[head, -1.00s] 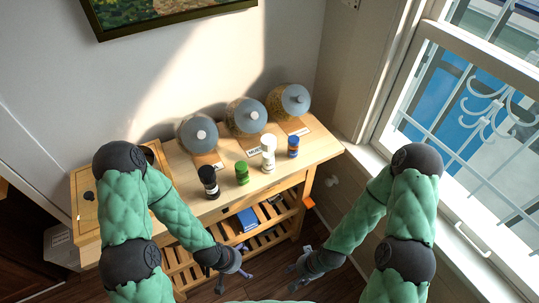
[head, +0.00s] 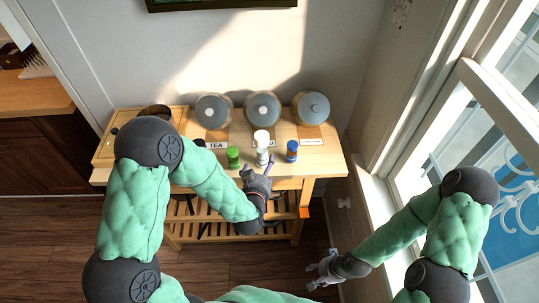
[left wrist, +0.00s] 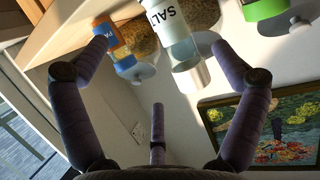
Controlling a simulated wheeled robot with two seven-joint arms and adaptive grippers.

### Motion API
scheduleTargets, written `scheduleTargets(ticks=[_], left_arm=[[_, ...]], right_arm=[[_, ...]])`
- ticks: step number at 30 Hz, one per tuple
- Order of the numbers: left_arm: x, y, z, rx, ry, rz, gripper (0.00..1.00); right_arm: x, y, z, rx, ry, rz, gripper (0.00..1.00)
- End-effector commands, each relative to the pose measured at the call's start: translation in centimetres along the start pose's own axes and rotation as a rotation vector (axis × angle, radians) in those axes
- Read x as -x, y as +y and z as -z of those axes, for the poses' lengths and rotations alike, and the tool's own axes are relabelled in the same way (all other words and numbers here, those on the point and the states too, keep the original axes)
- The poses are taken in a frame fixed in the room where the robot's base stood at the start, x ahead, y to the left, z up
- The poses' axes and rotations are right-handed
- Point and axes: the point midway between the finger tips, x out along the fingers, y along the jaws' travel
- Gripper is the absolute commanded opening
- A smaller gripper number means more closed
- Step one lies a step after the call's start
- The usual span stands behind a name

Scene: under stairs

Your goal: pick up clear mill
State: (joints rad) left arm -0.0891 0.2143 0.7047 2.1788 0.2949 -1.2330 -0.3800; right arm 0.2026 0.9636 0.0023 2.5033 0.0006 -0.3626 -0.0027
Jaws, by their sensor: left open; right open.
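The clear mill (head: 262,147) has a white body and stands upright near the table's front edge, between a green shaker and a blue shaker. In the left wrist view the mill (left wrist: 174,25) shows the letters SALT and a clear end, and lies between the spread fingers. My left gripper (head: 258,170) is open just in front of the mill and apart from it, as far as I can tell. The fingers also show in the left wrist view (left wrist: 160,48). My right gripper (head: 318,272) is open and empty, low at the right over the floor.
The green shaker (head: 233,157) and blue shaker (head: 292,151) stand close on either side. Grey-lidded jars (head: 262,108) stand behind. The window (head: 470,130) is at the right.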

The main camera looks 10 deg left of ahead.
Motion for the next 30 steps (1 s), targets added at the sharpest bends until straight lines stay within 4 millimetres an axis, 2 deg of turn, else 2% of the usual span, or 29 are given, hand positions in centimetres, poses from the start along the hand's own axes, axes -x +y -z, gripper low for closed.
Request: scheduleTargets(ticks=[6, 9, 16, 24, 30], left_arm=[[-3.3, -0.1, -0.2, 0.001, -0.001, 0.001, 0.95], [-4.4, -0.1, -0.2, 0.001, -0.003, 0.0, 0.95], [-5.9, -0.1, -0.2, 0.001, -0.002, -0.001, 0.95], [-9.4, -0.4, -0.2, 0.002, -0.003, -0.001, 0.95], [-10.2, -0.3, -0.1, 0.002, -0.003, -0.003, 0.95]], right_arm=[[-0.5, 0.1, 0.0, 0.001, -0.001, 0.0, 0.52], [-0.6, 0.2, 0.0, 0.0, -0.001, 0.0, 0.52], [-0.7, 0.2, 0.0, 0.0, -0.001, 0.0, 0.52], [-1.2, 0.4, 0.0, 0.0, 0.0, 0.0, 0.52], [-1.2, 0.4, 0.0, 0.0, 0.0, 0.0, 0.52]])
